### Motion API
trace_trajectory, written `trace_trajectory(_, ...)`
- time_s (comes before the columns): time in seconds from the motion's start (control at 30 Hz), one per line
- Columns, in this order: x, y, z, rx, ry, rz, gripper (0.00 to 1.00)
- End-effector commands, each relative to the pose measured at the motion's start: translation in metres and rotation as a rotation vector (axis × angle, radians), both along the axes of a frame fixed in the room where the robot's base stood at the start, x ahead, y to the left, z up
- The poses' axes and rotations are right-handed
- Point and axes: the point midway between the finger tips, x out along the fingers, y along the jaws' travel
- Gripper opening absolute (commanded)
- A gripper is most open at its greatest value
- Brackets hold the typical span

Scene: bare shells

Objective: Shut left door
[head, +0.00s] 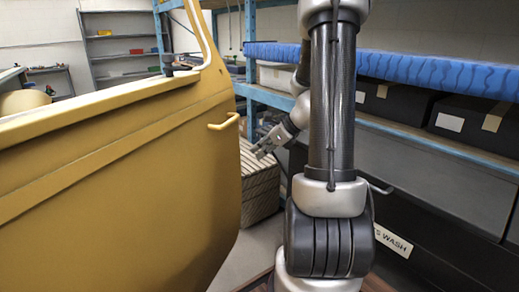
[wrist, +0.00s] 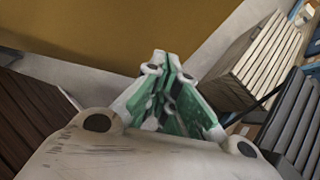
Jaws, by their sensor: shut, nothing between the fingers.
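The left door (head: 130,165) is a large yellow vehicle door filling the left half of the head view, with a yellow handle (head: 223,122) near its right edge. It stands swung out, its edge close to my arm. My gripper (head: 262,152) is just right of the door's edge, below the handle's height, and looks apart from the door. In the wrist view my gripper (wrist: 166,103) is shut and empty, with the yellow door panel (wrist: 110,30) beyond it. The door's hinge side and the body opening are not clear.
Blue shelving (head: 430,75) with dark boxes (head: 470,120) stands close on the right. A striped crate (head: 260,185) sits on the floor behind my gripper; it also shows in the wrist view (wrist: 255,65). Grey shelves (head: 122,45) stand at the back. Some floor (head: 245,255) is bare below the door edge.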

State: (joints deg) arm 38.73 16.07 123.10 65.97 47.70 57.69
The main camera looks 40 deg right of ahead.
Motion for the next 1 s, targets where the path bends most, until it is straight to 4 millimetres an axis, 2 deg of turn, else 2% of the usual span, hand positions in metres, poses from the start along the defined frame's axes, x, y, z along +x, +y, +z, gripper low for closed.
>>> trace_trajectory(0.1, 0.015, 0.012, -0.02, 0.002, 0.004, 0.005, 0.0)
trace_trajectory(0.3, 0.039, 0.028, -0.047, -0.002, 0.002, 0.007, 0.0)
trace_trajectory(0.4, 0.054, 0.038, -0.044, -0.003, -0.001, 0.007, 0.0)
trace_trajectory(0.6, 0.067, 0.046, -0.044, -0.003, 0.0, 0.005, 0.0)
trace_trajectory(1.0, 0.07, 0.048, -0.044, -0.003, -0.001, 0.004, 0.0)
